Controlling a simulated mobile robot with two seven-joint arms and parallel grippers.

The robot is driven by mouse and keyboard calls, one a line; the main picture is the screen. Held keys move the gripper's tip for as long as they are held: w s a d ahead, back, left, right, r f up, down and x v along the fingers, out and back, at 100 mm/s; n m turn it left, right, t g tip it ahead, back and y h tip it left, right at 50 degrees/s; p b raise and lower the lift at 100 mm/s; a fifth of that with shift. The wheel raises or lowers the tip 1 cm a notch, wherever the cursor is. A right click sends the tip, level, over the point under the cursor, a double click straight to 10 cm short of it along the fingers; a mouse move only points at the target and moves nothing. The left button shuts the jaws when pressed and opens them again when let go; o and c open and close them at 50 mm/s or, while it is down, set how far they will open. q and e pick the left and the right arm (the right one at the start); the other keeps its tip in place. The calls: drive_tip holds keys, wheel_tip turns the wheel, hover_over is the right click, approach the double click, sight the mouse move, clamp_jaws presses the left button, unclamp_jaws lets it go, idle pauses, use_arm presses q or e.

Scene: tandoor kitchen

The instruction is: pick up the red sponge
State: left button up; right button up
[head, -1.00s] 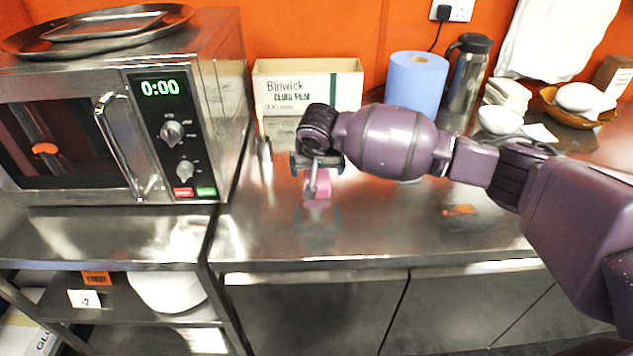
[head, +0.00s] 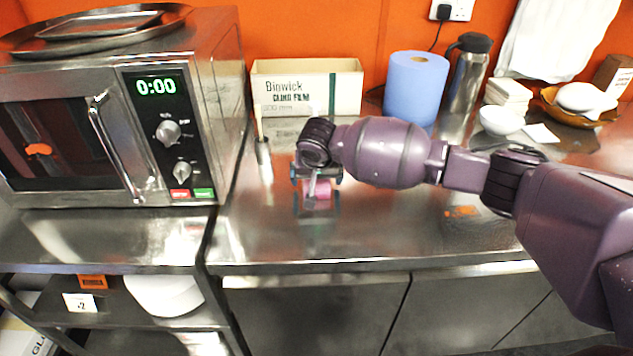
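The red sponge (head: 318,190), a small pinkish-red block, lies on the steel counter in front of the cling film box. My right gripper (head: 317,180) points down over it, with its fingers apart on the left and right of the sponge. Gaps seem to show between the fingers and the sponge. The gripper's body hides the upper part of the sponge. My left gripper is not in view.
A microwave (head: 105,110) stands at the left. A blue paper roll (head: 413,88) and a steel flask (head: 466,75) stand farther right. The front counter (head: 400,235) is mostly clear.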

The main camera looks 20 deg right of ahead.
drive_tip(key=shift+f, duration=0.2)
idle(0.6)
drive_tip(key=c, duration=1.1)
